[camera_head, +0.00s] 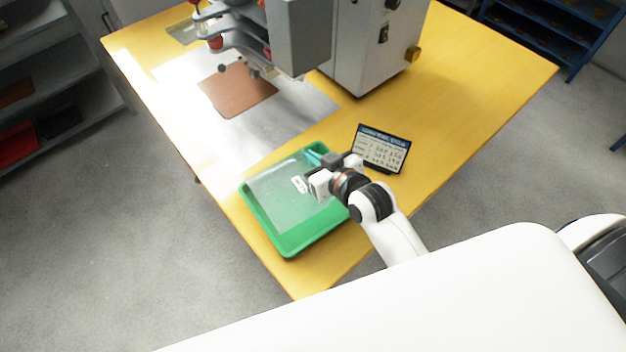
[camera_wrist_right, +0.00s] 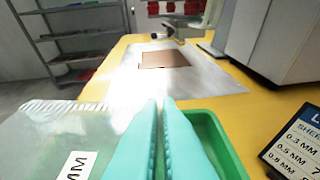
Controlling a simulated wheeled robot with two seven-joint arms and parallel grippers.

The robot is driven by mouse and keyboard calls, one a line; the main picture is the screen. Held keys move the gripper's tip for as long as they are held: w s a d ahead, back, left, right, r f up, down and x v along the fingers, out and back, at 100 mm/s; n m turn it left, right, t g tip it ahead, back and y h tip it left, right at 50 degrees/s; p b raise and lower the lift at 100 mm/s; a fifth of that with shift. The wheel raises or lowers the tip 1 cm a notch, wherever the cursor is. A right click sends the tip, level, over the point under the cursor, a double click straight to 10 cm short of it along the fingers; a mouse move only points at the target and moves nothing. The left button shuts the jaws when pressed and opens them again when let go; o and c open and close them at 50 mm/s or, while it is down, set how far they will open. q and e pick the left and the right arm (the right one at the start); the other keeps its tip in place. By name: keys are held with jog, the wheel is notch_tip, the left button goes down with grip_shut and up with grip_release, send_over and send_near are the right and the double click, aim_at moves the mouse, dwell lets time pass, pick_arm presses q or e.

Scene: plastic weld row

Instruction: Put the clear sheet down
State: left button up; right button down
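The clear sheet (camera_head: 275,200) is a see-through rectangle with a small white label, over the green tray (camera_head: 289,251). It also shows at the left of the right wrist view (camera_wrist_right: 45,140), with part of the label reading "MM". My right gripper (camera_head: 314,155) is at the tray's far right side. Its teal fingers (camera_wrist_right: 164,105) are nearly together, with the sheet's right edge running in at them; they look shut on it. I cannot tell whether the sheet touches the tray floor. My left gripper is out of view.
A small sign (camera_head: 381,149) stands on the yellow table (camera_head: 465,75) right of the tray. Beyond the tray lies a shiny metal plate (camera_head: 305,105) with a brown pad (camera_head: 237,90), under a grey machine (camera_head: 370,45). The table's right part is clear.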

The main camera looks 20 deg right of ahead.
jog(key=shift+n, duration=0.4)
jog(key=f, duration=0.2)
jog(key=w+f, duration=0.1)
jog(key=f, duration=0.2)
jog(key=shift+w+f, duration=0.35)
jog(key=shift+w, duration=0.05)
notch_tip(320, 180, down, 4)
jog(key=shift+d+f+b, duration=0.1)
jog(key=shift+b, duration=0.25)
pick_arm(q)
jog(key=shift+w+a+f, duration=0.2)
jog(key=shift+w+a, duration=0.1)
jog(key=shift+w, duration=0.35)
pick_arm(e)
jog(key=shift+s, duration=0.1)
jog(key=shift+f, duration=0.15)
jog(key=c, duration=1.6)
grip_release()
jog(key=shift+c, duration=0.2)
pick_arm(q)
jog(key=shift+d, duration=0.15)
